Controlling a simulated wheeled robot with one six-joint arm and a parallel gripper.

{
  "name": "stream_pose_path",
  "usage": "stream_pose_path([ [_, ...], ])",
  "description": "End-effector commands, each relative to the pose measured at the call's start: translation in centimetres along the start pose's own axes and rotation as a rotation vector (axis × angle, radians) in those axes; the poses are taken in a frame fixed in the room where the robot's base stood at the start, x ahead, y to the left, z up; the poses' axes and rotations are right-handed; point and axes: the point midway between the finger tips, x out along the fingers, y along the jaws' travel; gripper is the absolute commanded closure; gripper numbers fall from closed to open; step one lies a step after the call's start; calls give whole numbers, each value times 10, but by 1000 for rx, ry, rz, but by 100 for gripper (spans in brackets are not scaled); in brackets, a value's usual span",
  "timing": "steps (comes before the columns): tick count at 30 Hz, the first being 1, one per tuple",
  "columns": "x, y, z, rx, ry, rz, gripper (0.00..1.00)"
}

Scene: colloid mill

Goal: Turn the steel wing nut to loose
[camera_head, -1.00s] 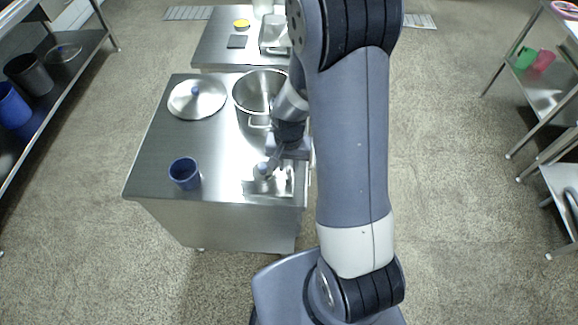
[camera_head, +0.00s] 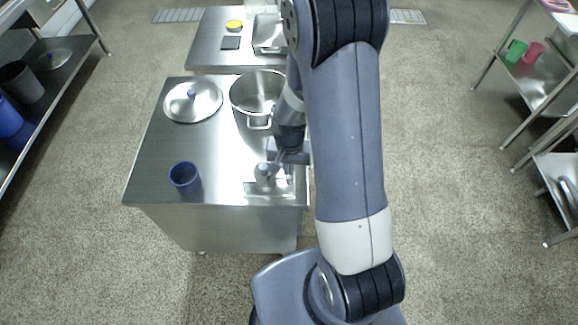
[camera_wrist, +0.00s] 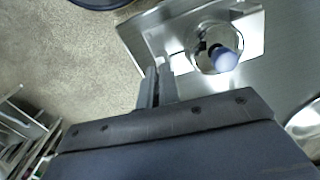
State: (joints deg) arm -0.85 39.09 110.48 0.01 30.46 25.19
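A small steel fixture on a flat steel plate (camera_head: 250,188) stands at the front right of the steel table. Its round steel body (camera_head: 265,180) has a blue-grey knob, which shows in the wrist view (camera_wrist: 224,59). I cannot make out the wing nut for certain. My gripper (camera_head: 277,165) is low beside the fixture, on its right and far side in the head view. In the wrist view its two fingers (camera_wrist: 157,75) are close together, with the tips over the plate's edge, left of the round body. Whether they touch or grip anything is unclear.
A blue cup (camera_head: 184,178) stands left of the fixture. A steel pot (camera_head: 257,92) and a lid (camera_head: 193,101) are farther back on the table. The table middle (camera_head: 215,140) is clear. Shelves stand at both sides.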

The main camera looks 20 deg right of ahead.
Motion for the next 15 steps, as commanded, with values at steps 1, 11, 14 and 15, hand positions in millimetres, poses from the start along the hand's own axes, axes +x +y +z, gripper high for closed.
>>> stream_pose_path([
  [1,0,0,0,0,1,0,100],
  [11,1,1,-1,-73,2,-1,100],
  [14,1,2,-1,-106,2,-1,100],
  [15,0,2,-1,-110,2,-1,100],
])
